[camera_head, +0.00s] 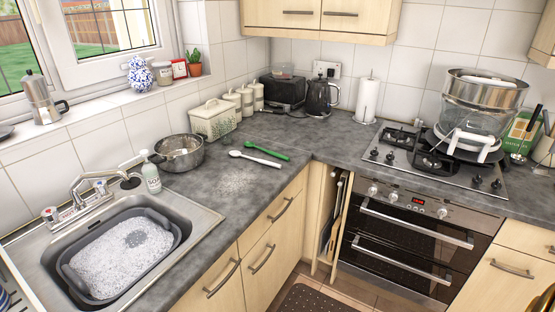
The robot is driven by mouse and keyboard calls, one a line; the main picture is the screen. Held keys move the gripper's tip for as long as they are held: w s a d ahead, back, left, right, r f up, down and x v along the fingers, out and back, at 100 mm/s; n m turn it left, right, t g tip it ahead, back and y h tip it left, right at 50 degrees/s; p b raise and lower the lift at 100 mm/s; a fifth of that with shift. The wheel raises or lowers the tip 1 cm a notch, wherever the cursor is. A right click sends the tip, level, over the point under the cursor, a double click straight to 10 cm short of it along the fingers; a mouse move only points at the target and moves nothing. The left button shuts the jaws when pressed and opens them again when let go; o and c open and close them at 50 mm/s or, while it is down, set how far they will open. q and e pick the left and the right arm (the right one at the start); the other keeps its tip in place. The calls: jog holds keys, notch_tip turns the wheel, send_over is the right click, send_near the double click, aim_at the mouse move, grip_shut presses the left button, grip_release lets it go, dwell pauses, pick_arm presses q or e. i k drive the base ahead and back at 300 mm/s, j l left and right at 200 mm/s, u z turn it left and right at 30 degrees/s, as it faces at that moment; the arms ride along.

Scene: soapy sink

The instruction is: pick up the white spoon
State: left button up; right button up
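The white spoon (255,158) lies flat on the dark grey worktop, right of the metal pot. Its bowl end points left, toward the pot, and its handle runs right. A green spoon (267,149) lies just behind it, roughly parallel and apart from it. Nothing covers the white spoon. Neither my left nor my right gripper shows in the head view.
A metal pot (180,153) and a soap bottle (151,178) stand left of the spoons, by the sink's foamy grey basin (162,212). A lidded cream container (214,119) stands behind. Stacked cookware (478,105) is on the hob.

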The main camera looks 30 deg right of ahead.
aim_at(235, 154)
jog(key=z, duration=0.75)
jog(key=k+u, duration=0.15)
jog(key=u, duration=1.6)
jog(key=z, duration=1.75)
jog(key=i+l+u, duration=0.1)
jog(key=u, duration=0.8)
jog(key=i+l+u, duration=0.15)
jog(key=l+u, duration=0.9)
jog(key=l, duration=0.2)
jog(key=i, duration=0.05)
